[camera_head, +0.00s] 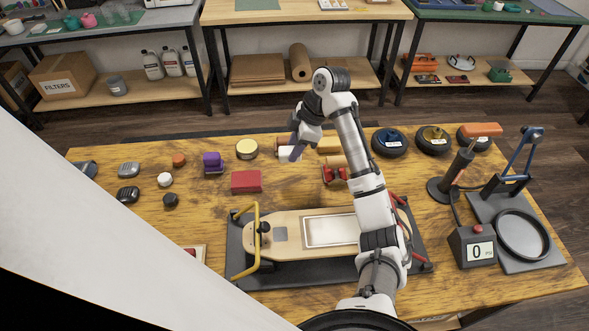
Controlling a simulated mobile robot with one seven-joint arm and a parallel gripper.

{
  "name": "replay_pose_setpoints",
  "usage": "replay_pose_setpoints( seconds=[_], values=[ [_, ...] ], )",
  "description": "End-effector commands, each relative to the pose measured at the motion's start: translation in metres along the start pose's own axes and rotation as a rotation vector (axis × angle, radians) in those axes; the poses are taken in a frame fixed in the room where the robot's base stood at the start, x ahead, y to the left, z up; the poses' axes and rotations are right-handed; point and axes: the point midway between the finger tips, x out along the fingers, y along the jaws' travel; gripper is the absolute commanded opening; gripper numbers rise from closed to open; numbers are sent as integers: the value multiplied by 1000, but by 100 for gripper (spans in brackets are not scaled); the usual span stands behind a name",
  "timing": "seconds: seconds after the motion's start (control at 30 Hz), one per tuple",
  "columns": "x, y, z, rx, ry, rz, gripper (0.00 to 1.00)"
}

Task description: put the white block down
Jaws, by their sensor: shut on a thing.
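My gripper (296,149) is above the far middle of the wooden table (115,222), pointing down. It is shut on a small white block (287,153), which shows at the left of the purple-grey finger. Part of the block is hidden by the finger. I cannot tell whether the block touches the table or is held just above it.
A skateboard (285,235) lies in a dark stand with yellow and red clamps at the front. A red box (246,181), a purple part (212,162) and a yellow disc (247,149) stand left of the gripper.

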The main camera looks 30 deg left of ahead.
Motion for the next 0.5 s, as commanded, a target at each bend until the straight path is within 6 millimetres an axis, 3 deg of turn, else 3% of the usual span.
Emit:
replay_pose_setpoints(
  seconds=[0.03,0.13,0.5],
  values=[
    [15,-1,4,1,5,-6,9],
    [35,-1,12,1,4,-3,9],
    [65,-1,26,1,1,-3,9]
  ],
)
